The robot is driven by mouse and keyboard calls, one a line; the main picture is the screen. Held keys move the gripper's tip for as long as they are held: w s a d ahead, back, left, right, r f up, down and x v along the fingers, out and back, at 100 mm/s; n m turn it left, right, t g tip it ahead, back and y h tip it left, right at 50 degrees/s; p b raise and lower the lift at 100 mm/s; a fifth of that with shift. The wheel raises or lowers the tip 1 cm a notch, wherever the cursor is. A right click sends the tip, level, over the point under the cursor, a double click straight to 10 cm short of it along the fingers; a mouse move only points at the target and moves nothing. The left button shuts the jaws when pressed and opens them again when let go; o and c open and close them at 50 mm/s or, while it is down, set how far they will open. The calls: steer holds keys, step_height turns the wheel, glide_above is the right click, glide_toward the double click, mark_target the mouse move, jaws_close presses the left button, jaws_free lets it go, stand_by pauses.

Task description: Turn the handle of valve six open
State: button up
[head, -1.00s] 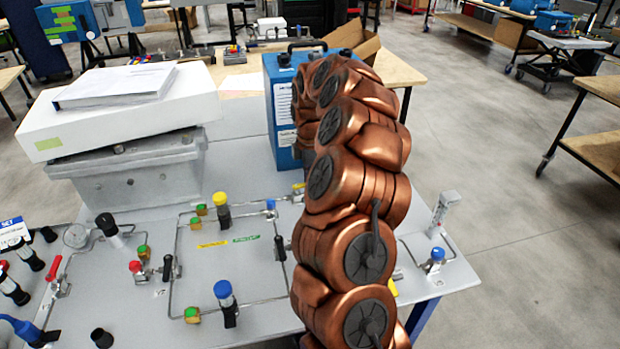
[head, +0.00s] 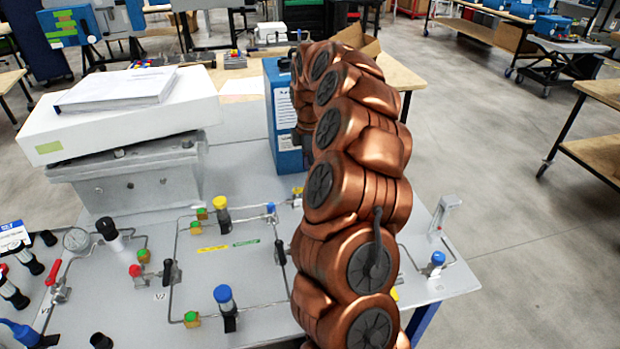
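My copper-coloured arm rises through the middle and bends away toward the back of the panel. My gripper is hidden behind it. I cannot tell which valve is number six, as no such label is readable. On the grey panel (head: 240,262), a black lever handle (head: 168,271) stands by a small label that seems to read V2. Another black lever handle (head: 280,252) is just left of my arm. A red lever handle (head: 53,271) is at the far left. A small blue knob (head: 270,208) shows at the back, and a blue-topped valve (head: 437,259) is right of my arm.
A blue case (head: 283,115) stands at the panel's back, partly covered by my arm. A grey metal box (head: 130,185) carries a white box (head: 190,103) with papers (head: 118,88). Yellow- and blue-capped fittings rise from the panel. Open floor (head: 520,220) lies to the right.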

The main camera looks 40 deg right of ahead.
step_height(320, 180, up, 6)
steer(key=shift+r, duration=0.25)
stand_by(0.4)
steer(key=s+a+r+m, duration=0.2)
steer(key=s+a, duration=0.4)
steer(key=a, duration=0.5)
steer(key=s+a+r+m, duration=0.25)
steer(key=s+a, duration=0.35)
steer(key=a, duration=0.6)
steer(key=s+a+f+m, duration=0.2)
steer(key=s, duration=0.5)
steer(key=s+a+f+m+g, duration=0.1)
steer(key=s+a+f+m, duration=0.1)
steer(key=s, duration=0.5)
steer(key=s+a+f+m+p, duration=0.1)
steer(key=s+m, duration=0.3)
steer(key=s, duration=0.4)
steer(key=shift+a+f+g, duration=0.4)
steer(key=shift+a+f, duration=0.2)
steer(key=shift+a, duration=0.2)
